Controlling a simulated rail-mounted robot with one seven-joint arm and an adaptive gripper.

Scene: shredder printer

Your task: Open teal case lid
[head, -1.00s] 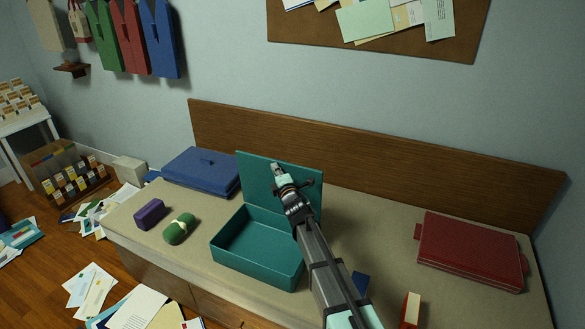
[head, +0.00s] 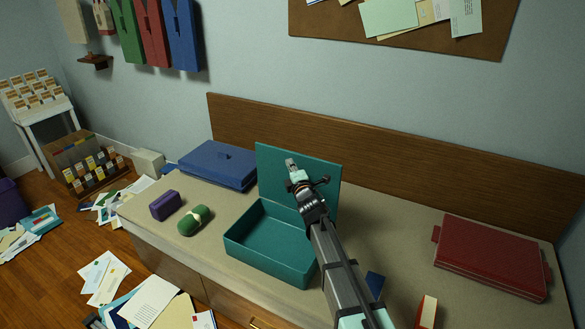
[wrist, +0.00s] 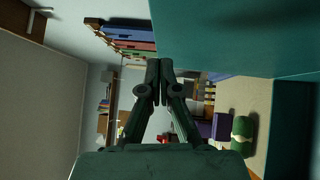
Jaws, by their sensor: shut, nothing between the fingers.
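The teal case (head: 262,240) sits on the beige bench top, and its box looks empty. Its lid (head: 272,168) stands raised, roughly upright, along the back edge of the box. My gripper (head: 291,165) is in front of the lid in the head view, covering part of it. In the wrist view my gripper (wrist: 160,64) has its fingertips together with nothing between them. The teal lid (wrist: 235,40) fills the upper right of the wrist view, beside the fingers. I cannot tell whether the gripper touches the lid.
A closed blue case (head: 218,165) lies left of the teal case, and a closed red case (head: 490,257) lies at the right. A purple block (head: 165,205) and a green roll (head: 194,220) sit at front left. A wooden backboard (head: 400,153) runs behind.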

